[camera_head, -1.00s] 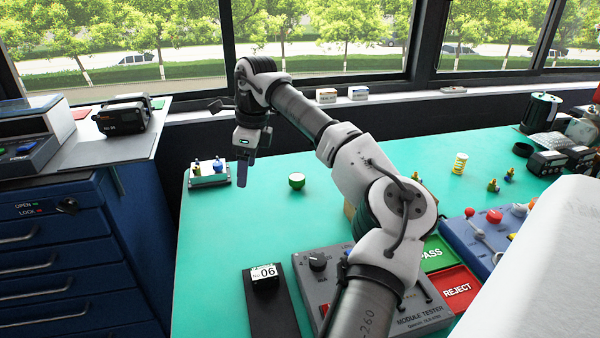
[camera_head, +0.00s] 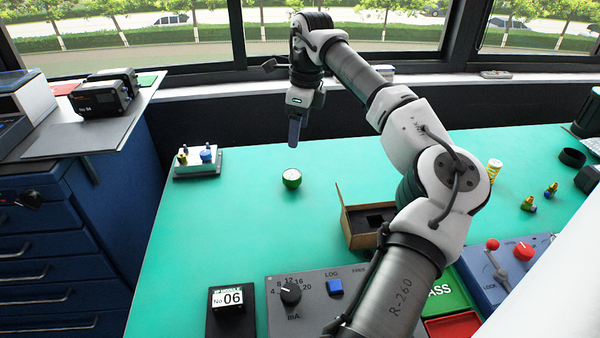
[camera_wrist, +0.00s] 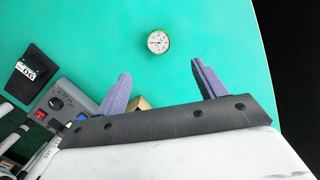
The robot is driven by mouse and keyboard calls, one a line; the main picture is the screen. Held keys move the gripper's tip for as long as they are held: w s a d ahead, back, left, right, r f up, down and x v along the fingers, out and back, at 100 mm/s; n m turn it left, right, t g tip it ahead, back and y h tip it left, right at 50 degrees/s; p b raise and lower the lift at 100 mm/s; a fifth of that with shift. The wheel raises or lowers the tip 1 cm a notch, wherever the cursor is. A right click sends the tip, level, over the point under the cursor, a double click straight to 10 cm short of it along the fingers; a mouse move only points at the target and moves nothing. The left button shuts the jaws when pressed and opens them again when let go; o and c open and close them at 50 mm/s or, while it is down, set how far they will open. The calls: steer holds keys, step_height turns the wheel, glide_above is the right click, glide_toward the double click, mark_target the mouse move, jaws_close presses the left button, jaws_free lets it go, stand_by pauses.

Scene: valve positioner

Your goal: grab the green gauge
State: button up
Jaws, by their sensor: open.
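The green gauge (camera_head: 291,179) is a small round piece with a white dial, standing face up on the teal mat. In the wrist view the gauge (camera_wrist: 158,42) lies beyond the fingertips, roughly between the two fingers' lines, with clear mat around it. My gripper (camera_head: 294,143) is above the mat, just behind and over the gauge in the head view, not touching it. In the wrist view my gripper (camera_wrist: 160,70) shows two purple-grey fingers spread apart with nothing between them.
An open cardboard box (camera_head: 362,236) stands right of the gauge. A small fixture with blue and yellow parts (camera_head: 198,161) is at the left. The grey module tester (camera_head: 300,305) and a No 06 tag block (camera_head: 228,299) are in front. Mat around the gauge is clear.

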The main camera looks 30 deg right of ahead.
glide_above(292, 174)
steer(key=f, duration=0.8)
steer(key=shift+s+d+f+p, duration=0.1)
steer(key=shift+s+d+p, duration=0.1)
steer(key=shift+d+p, duration=0.15)
steer(key=shift+w+a+f+p, duration=0.1)
steer(key=shift+f+p, duration=0.1)
steer(key=shift+f, duration=0.7)
steer(key=shift+a+f+p, duration=0.1)
steer(key=shift+f+p, duration=0.05)
steer(key=shift+f, duration=0.8)
steer(key=shift+w+a+f+p, duration=0.1)
steer(key=shift+f+p, duration=0.1)
steer(key=shift+f, duration=0.7)
steer(key=c, duration=1.1)
steer(key=shift+r, duration=0.15)
